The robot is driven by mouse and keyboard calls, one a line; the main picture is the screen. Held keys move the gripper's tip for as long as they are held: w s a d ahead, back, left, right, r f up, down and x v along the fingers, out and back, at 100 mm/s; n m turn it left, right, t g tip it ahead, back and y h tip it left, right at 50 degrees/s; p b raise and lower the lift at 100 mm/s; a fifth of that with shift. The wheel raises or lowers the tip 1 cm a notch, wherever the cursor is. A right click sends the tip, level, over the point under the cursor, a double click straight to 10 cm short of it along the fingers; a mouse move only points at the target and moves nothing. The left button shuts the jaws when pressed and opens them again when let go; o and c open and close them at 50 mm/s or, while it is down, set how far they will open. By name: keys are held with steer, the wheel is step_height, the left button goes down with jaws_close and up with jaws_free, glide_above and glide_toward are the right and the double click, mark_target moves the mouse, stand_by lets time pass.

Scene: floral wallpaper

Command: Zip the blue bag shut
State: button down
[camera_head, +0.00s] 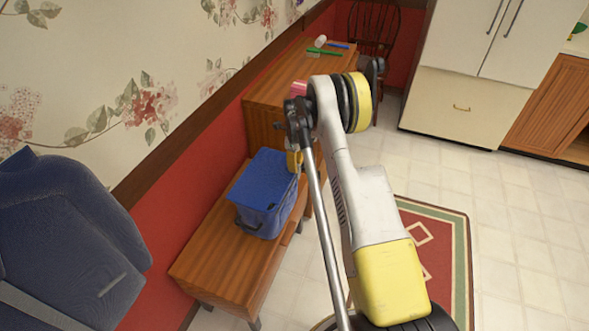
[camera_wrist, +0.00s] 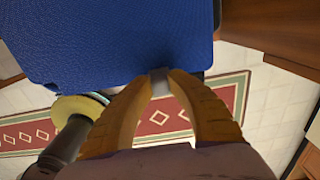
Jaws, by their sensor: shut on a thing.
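The blue bag (camera_head: 264,185) is box-shaped and stands on a low wooden bench, its flat lid on top. Its blue lid (camera_wrist: 120,35) fills the upper left of the wrist view. My gripper (camera_wrist: 160,84) has its yellow fingers closed on a small grey tab (camera_wrist: 160,81) at the bag's edge, which looks like the zipper pull. In the head view my gripper (camera_head: 294,160) is at the bag's far right top corner, partly hidden by my arm. The zipper line itself cannot be made out.
The wooden bench (camera_head: 215,270) has bare room in front of the bag. A taller wooden cabinet (camera_head: 262,92) stands close behind it, with green and blue items on top. A blue seat (camera_head: 65,235) is at the left. A red rug (camera_head: 440,250) lies on the floor at right.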

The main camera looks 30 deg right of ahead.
steer(key=shift+w+d, duration=0.2)
steer(key=shift+d, duration=0.05)
steer(key=c, duration=1.3)
jaws_free()
steer(key=shift+o, duration=0.2)
step_height(320, 180, up, 12)
